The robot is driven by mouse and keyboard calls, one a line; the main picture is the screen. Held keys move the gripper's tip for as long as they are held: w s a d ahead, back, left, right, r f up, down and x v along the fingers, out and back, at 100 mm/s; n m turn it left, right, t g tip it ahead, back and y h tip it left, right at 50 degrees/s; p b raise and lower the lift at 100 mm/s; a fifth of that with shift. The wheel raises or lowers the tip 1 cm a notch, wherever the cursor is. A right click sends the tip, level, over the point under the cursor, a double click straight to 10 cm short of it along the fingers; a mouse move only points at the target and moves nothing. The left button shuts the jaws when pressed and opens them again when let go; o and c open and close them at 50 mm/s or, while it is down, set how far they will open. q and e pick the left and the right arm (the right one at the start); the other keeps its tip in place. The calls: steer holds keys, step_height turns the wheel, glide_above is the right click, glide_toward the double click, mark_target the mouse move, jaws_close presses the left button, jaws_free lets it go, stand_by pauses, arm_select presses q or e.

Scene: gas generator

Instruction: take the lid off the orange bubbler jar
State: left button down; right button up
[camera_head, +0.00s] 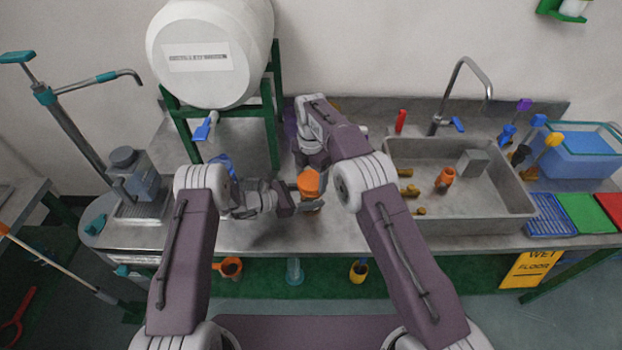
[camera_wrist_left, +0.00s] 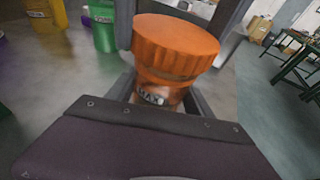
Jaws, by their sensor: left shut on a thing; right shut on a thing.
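The orange bubbler jar (camera_wrist_left: 165,97) has a ribbed orange lid (camera_head: 309,182) on its top. In the left wrist view the lid (camera_wrist_left: 176,45) sits above a brownish body with a "MAX" label. My left gripper (camera_head: 302,207) comes in from the left and is shut around the jar's body, just below the lid. In the left wrist view, dark grey fingers of my right gripper (camera_wrist_left: 178,22) stand on both sides of the lid, shut on it. In the head view my right arm hides most of that gripper. I cannot tell whether there is a gap between lid and body.
A large white tank (camera_head: 211,50) on a green stand is behind left. A sink (camera_head: 470,205) holding small orange and brown items is to the right. The bench's front edge is close to my left gripper.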

mark_target(311, 180)
steer(key=shift+r, duration=2)
arm_select(q)
steer(key=shift+c, duration=1.5)
jaws_free()
arm_select(e)
steer(key=shift+f+b, duration=0.45)
steer(key=shift+f, duration=0.05)
arm_select(q)
steer(key=v, duration=1.2)
